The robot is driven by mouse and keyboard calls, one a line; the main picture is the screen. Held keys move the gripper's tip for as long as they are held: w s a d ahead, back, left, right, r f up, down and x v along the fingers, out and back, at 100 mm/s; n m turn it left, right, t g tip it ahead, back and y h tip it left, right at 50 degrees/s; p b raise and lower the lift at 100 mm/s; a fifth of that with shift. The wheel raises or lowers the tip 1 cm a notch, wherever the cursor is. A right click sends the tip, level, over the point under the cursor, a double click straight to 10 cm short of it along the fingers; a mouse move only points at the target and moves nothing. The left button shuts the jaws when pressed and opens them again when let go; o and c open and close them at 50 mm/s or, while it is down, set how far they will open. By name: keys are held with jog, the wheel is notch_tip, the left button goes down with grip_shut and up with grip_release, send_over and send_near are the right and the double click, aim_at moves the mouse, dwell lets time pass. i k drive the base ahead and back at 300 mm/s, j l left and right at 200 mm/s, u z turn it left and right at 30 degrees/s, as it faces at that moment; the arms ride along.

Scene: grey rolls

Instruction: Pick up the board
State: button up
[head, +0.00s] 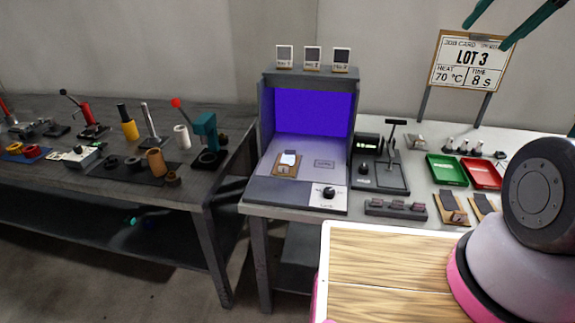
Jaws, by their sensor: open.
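A small brown board (279,171) with a pale piece on it lies on the floor of the grey booth (263,189), under the booth's violet back panel. Two similar brown boards with dark pads, a left one (447,202) and a right one (480,201), lie at the front of the light table; the right one is partly hidden by my arm. Which of them the task names, I cannot tell. My gripper (484,38) shows as two teal fingers at the top right, in front of the job card. It is open and empty, well apart from the boards.
A green tray (446,183) and a red tray (480,187) sit right of a press-like device (385,174). A dark rack (396,213) stands at the front edge. The job card sign (467,85) rises behind. The left table (60,183) is crowded with tools.

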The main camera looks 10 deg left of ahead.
aim_at(287, 161)
jog(key=j, duration=1.75)
jog(key=z, duration=0.05)
